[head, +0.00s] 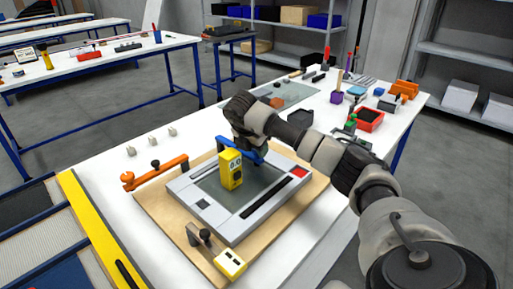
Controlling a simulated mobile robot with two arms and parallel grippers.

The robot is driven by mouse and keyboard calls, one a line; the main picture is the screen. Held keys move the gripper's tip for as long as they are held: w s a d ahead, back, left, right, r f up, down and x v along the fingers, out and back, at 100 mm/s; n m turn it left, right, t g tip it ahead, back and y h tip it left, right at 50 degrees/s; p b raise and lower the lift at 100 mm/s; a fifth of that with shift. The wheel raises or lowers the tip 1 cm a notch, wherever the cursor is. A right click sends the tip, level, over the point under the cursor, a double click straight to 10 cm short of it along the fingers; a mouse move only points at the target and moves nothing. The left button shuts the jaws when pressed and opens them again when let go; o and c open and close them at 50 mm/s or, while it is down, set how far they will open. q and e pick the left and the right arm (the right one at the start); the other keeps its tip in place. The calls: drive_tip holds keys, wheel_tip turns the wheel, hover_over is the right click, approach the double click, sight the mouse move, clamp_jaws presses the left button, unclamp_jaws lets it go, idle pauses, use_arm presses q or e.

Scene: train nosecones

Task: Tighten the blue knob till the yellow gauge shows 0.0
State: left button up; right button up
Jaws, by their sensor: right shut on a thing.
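The yellow gauge (231,175) stands upright on the grey frame (212,225), which lies on a wooden board. Its small display seems to read 0.0, though the digits are tiny. A blue clamp (252,155) sits at the far edge of the frame, just behind the gauge. My right gripper (243,147) reaches down over this clamp from the right and is shut on its blue knob. The knob itself is mostly hidden by the gripper. My left gripper is not in view.
An orange clamp (155,172) lies at the frame's left edge, with another clamp (200,237) at the front. Small grey pegs (152,140) stand on the table to the left. A red bin (368,119) stands at right.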

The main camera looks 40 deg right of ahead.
idle(0.4)
drive_tip(key=o, duration=0.9)
drive_tip(key=v, duration=1)
drive_tip(key=shift+r+p, duration=0.4)
drive_tip(key=shift+p, duration=0.05)
drive_tip(key=shift+a+r, duration=0.1)
